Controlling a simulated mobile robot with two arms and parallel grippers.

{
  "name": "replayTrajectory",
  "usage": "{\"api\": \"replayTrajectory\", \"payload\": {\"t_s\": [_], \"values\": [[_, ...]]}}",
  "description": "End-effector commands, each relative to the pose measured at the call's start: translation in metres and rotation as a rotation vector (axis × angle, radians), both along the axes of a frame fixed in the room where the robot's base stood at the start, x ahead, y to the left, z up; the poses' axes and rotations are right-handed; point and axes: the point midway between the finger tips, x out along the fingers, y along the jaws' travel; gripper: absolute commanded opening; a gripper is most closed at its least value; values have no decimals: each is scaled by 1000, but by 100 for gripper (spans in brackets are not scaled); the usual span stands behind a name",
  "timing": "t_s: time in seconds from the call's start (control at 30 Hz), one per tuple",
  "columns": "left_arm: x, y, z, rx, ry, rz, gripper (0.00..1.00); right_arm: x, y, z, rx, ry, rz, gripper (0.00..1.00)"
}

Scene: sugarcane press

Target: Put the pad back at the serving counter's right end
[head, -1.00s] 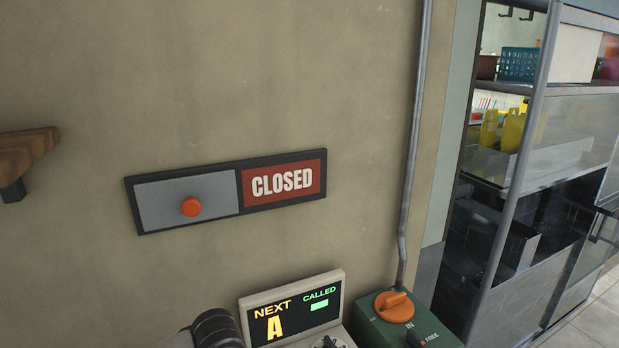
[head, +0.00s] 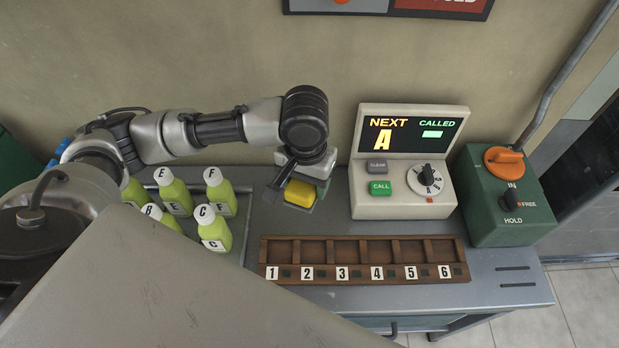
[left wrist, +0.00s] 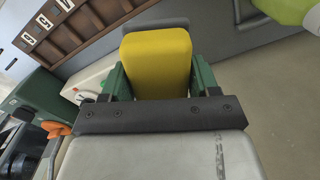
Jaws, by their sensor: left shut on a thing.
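The yellow pad (head: 298,193) is in my left gripper (head: 304,187), over the back middle of the grey serving counter (head: 345,215), between the bottles and the display console. In the left wrist view the pad (left wrist: 157,58) sits between the two green fingers, with a dark grey edge showing behind it. I cannot tell whether the pad touches the counter. The counter's right end (head: 525,290) shows dark slots and a clear strip at the front. My right gripper is not in view.
The display console (head: 410,205) and green switch box (head: 500,225) stand along the back right. A wooden numbered rack (head: 365,280) lies along the front. Several lettered green bottles (head: 214,235) stand on the left. A grey part hides the lower left.

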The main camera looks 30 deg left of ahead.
Motion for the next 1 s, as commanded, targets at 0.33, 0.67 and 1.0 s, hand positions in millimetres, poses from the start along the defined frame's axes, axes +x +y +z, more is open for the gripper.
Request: {"api": "replayTrajectory", "payload": {"t_s": [0.33,0.67,1.0], "values": [[60,-38,-26,-2,9,229,33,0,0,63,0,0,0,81],[72,-60,-69,-1,4,371,33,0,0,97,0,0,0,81],[76,-23,-113,4,-4,392,33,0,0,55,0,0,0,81]]}}
